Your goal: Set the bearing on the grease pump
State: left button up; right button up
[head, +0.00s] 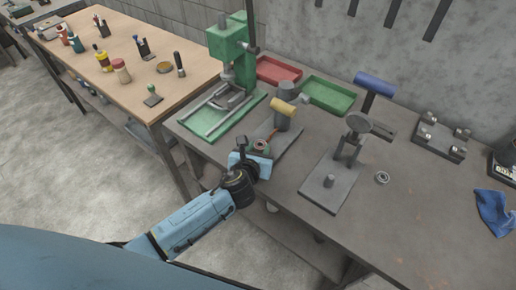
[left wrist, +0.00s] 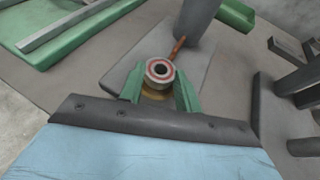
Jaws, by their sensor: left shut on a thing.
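A bearing with a red ring face (left wrist: 160,71) is between the green fingers of my left gripper (left wrist: 158,92), which is shut on it. In the head view the bearing (head: 260,145) and left gripper (head: 261,152) are at the near end of the grease pump's grey base plate. The grease pump (head: 287,105) has a grey cylinder and a yellow handle. Its copper spout (left wrist: 177,48) ends close beside the bearing. A brass-coloured part shows just under the bearing; I cannot tell whether they touch. My right gripper is not in view.
A green press (head: 236,60) stands left of the pump. Red (head: 278,71) and green (head: 328,94) trays lie behind. A blue-handled fixture (head: 350,140) stands right, with another bearing (head: 382,178) beside it. The bench's right front is clear.

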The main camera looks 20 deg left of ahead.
pick_arm(q)
jog(key=shift+f, duration=0.25)
jog(key=o, duration=1.1)
jog(key=p+v, duration=0.1)
jog(key=v, duration=1.2)
jog(key=shift+s, duration=0.2)
